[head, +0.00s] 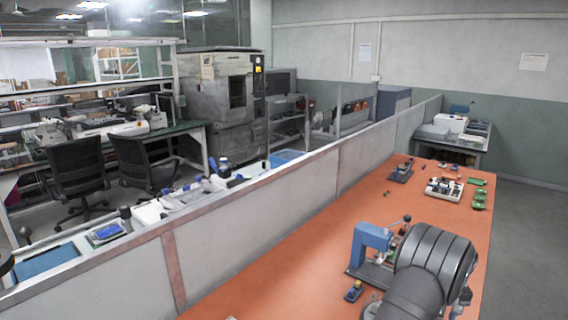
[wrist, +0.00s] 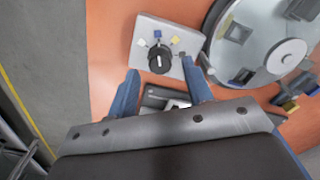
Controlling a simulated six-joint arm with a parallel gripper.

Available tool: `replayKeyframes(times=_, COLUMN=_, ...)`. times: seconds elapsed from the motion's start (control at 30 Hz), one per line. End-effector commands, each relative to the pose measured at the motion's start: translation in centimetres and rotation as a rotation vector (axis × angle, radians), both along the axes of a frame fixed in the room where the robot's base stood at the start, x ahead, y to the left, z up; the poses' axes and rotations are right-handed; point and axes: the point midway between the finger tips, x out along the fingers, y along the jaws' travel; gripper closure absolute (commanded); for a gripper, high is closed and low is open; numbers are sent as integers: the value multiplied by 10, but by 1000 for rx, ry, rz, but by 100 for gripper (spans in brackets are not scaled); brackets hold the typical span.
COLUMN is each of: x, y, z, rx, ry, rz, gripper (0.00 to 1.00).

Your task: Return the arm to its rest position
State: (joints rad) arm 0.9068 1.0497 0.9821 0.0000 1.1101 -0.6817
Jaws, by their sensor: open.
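My gripper (wrist: 160,67) shows in the wrist view as two blue fingers held apart, with nothing gripped between them. Beyond the fingertips is a light grey plate with a black round knob (wrist: 159,60) and small blue, white and yellow tabs. I cannot tell how far the fingertips are above it. In the head view my dark grey arm covers the near right part of the orange table (head: 262,292), and my fingers cannot be made out there.
A grey round disc device (wrist: 262,62) stands right of the plate. A blue-topped fixture (head: 372,236) and a small blue block (head: 353,291) are beside my arm. A white tray (head: 443,189) and green boards (head: 480,195) lie farther back. A low partition (head: 300,185) borders the table's left.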

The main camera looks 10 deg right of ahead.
Motion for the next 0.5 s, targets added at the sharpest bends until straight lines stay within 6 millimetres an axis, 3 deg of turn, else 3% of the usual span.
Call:
replayKeyframes(times=0.2, x=0, y=0, z=-21, rx=0, ry=1, rz=0, gripper=53)
replayKeyframes(times=0.5, x=0, y=0, z=-25, rx=0, ry=0, rz=-1, gripper=53)
